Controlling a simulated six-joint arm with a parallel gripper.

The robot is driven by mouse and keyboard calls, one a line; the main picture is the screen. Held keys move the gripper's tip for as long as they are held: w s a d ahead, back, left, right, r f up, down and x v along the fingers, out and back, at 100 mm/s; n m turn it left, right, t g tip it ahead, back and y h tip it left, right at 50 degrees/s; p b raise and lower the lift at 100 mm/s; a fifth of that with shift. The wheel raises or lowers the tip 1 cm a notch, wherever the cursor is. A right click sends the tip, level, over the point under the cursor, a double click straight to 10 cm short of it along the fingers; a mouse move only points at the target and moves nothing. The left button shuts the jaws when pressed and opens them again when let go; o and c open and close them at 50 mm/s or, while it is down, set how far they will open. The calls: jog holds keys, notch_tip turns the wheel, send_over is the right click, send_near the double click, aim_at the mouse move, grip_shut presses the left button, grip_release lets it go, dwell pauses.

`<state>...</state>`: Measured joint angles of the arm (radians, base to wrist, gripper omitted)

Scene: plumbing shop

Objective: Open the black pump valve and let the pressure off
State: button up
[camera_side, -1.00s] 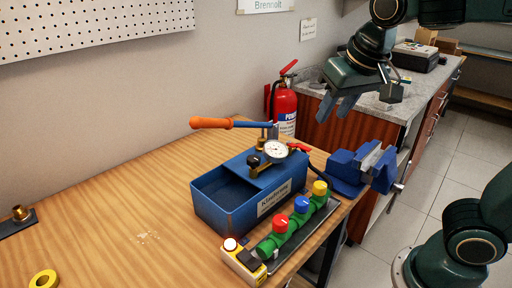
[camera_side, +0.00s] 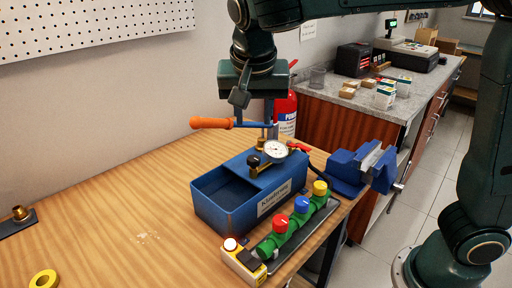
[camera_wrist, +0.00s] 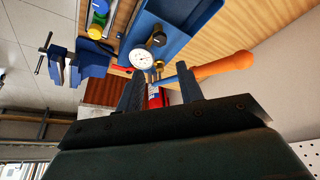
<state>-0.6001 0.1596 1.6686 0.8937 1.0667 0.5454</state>
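The blue test pump (camera_side: 226,207) stands on the wooden bench, with an open tank and a white gauge (camera_side: 275,151). Its black valve knob (camera_side: 254,161) sits just left of the gauge in the side view. The black knob (camera_wrist: 158,38) also shows in the wrist view, beyond the fingertips. The pump's orange-handled lever (camera_side: 211,123) reaches out to the left. My gripper (camera_side: 254,121) points down above the rear of the pump, near the blue lever bar, open and empty. Its fingers (camera_wrist: 160,74) stand apart in the wrist view. Contact with the lever cannot be told.
A green manifold (camera_side: 291,228) with red, blue and yellow knobs lies in front of the pump. A yellow box (camera_side: 243,263) with a button is beside it. A blue vise (camera_side: 355,167) is at the right edge. A red extinguisher (camera_side: 286,113) stands behind. The left bench is mostly clear.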

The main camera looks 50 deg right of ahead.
aim_at(254, 158)
jog(key=shift+f, duration=0.15)
jog(key=x, duration=1.3)
jog(key=shift+w+d+f, duration=0.1)
jog(key=shift+d+f, duration=0.05)
jog(key=shift+f, duration=0.1)
jog(key=c, duration=0.7)
